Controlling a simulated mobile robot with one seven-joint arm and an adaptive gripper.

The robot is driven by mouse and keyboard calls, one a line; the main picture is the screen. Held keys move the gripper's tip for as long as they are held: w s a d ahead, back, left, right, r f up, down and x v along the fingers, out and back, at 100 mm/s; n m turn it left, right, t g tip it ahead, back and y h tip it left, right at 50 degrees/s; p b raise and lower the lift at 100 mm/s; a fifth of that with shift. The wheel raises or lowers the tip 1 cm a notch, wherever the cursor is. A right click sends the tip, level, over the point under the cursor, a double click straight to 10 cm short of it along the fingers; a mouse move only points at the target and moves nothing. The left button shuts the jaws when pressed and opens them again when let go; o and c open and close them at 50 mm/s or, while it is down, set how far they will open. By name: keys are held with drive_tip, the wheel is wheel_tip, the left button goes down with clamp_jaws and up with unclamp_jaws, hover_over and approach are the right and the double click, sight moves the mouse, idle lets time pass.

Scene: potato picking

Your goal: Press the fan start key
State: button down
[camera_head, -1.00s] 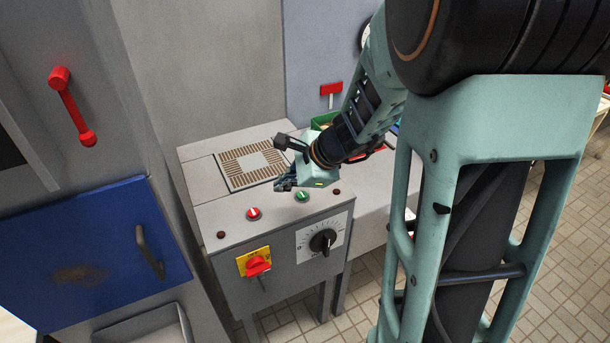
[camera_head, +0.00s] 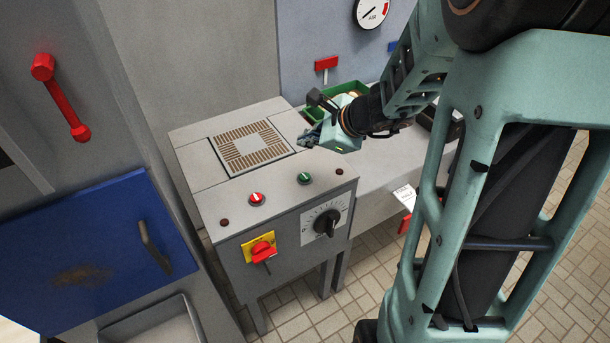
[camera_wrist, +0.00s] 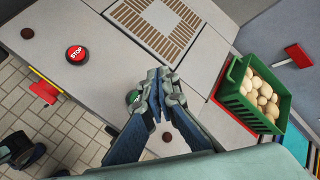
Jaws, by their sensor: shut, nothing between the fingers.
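The green start key (camera_head: 304,178) sits on the top of the grey machine near its front edge. In the wrist view the green key (camera_wrist: 132,97) is partly covered by a finger. The red stop key (camera_head: 257,199) is to its left, and its STOP lettering is readable in the wrist view (camera_wrist: 76,54). My gripper (camera_head: 308,140) is over the machine top, behind the green key in the head view and apart from it. Its blue-grey fingers (camera_wrist: 160,80) are together with nothing between them. Its exact height above the surface is hard to tell.
A slotted grille (camera_head: 249,148) lies in the machine top behind the keys. A green crate (camera_wrist: 235,92) of potatoes stands to the right. A black dial (camera_head: 326,222) and a red switch (camera_head: 262,249) are on the front panel. A blue door (camera_head: 100,255) is at left.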

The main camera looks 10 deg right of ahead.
drive_tip(key=b, duration=0.5)
hover_over(306, 178)
wheel_tip(306, 178, down, 7)
drive_tip(key=shift+d+f, duration=0.1)
drive_tip(key=shift+f+b, duration=0.8)
drive_tip(key=shift+b, duration=0.45)
drive_tip(key=shift+f+b, duration=0.45)
drive_tip(key=shift+b, duration=0.1)
drive_tip(key=shift+f+b, duration=0.45)
drive_tip(key=shift+b, duration=0.1)
idle(0.6)
drive_tip(key=shift+r, duration=0.15)
drive_tip(key=shift+r+p, duration=0.7)
drive_tip(key=shift+r, duration=0.05)
